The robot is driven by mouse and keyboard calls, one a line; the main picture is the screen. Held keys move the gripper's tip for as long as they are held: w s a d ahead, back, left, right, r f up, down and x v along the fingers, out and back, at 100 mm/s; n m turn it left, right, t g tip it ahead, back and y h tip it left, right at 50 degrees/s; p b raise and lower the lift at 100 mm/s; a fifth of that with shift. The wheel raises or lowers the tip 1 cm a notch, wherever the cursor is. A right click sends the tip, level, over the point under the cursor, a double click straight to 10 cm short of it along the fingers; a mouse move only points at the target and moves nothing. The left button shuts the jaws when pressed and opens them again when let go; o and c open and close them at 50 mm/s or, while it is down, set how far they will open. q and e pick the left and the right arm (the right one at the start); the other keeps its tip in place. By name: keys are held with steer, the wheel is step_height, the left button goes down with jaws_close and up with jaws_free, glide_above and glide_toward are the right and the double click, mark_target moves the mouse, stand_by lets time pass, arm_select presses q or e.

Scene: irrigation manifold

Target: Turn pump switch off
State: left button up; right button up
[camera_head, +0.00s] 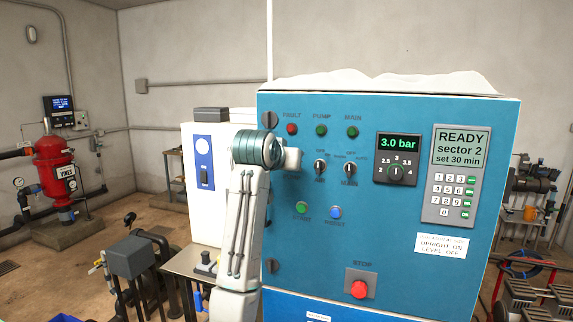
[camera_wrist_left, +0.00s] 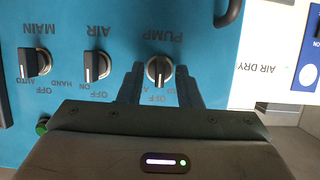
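The pump switch (camera_wrist_left: 159,71) is a round black knob with a white pointer line on the blue panel. In the upside-down left wrist view it sits between the two dark fingers of my left gripper (camera_wrist_left: 160,75). The fingers are apart, one on each side, with a small gap to the knob. The pointer line stands about upright in that view, towards the OFF label (camera_wrist_left: 153,98). The fingers partly cover the labels around the knob. In the head view my left wrist (camera_head: 258,149) hides the pump switch. My right gripper is not in view.
The air switch (camera_wrist_left: 96,67) and main switch (camera_wrist_left: 35,64) sit beside the pump switch. The head view also shows a pressure dial (camera_head: 395,173), a keypad (camera_head: 455,190), a red stop button (camera_head: 359,289) and green (camera_head: 302,208) and blue (camera_head: 335,212) buttons.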

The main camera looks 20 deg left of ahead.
arm_select(q)
steer(key=b+v, duration=0.5)
steer(key=v, duration=0.5)
steer(key=shift+s+r+b, duration=0.2)
steer(key=shift+s+b, duration=0.1)
